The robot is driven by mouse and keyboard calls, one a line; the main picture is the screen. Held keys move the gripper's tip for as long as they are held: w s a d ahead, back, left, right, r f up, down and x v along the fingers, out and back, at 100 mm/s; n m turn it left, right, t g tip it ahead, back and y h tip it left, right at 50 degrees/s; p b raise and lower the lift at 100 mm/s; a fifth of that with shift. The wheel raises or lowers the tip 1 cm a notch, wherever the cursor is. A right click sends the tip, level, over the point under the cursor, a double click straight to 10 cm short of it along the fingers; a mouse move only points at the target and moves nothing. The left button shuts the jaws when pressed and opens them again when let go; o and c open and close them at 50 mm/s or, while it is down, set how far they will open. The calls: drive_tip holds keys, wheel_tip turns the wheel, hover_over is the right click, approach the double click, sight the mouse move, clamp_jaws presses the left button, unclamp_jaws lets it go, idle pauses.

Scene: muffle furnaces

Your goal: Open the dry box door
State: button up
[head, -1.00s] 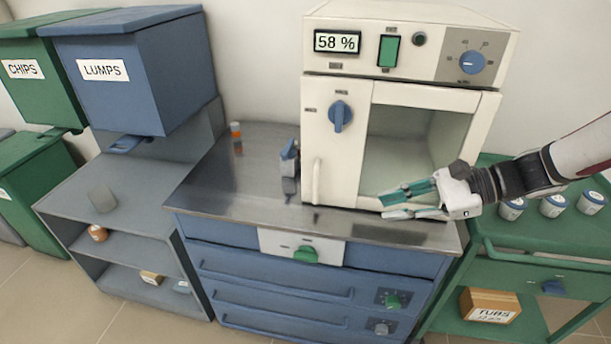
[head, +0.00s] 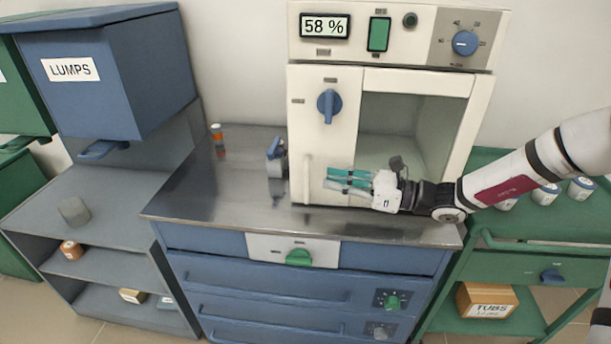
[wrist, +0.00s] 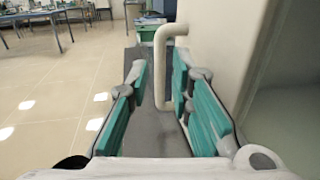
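The dry box (head: 400,80) is a cream cabinet on the metal worktop, with its display reading 58 %. Its door (head: 320,150) looks shut, with a blue knob (head: 329,105) upright on its left part and a large pane-like area on the right. A pale vertical bar handle (head: 307,180) sits low at the door's left edge. My gripper (head: 345,180) is in front of the door, just right of the handle, fingers pointing left. In the wrist view the handle (wrist: 160,70) lies ahead between my gripper's (wrist: 160,105) spread teal fingers; contact is not visible.
A green cart (head: 510,255) with white tubs stands at right. Blue drawers (head: 280,285) are below.

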sight(306, 175)
drive_tip(key=x, duration=0.7)
drive_tip(key=shift+a, duration=0.1)
drive_tip(key=shift+c, duration=0.2)
clamp_jaws()
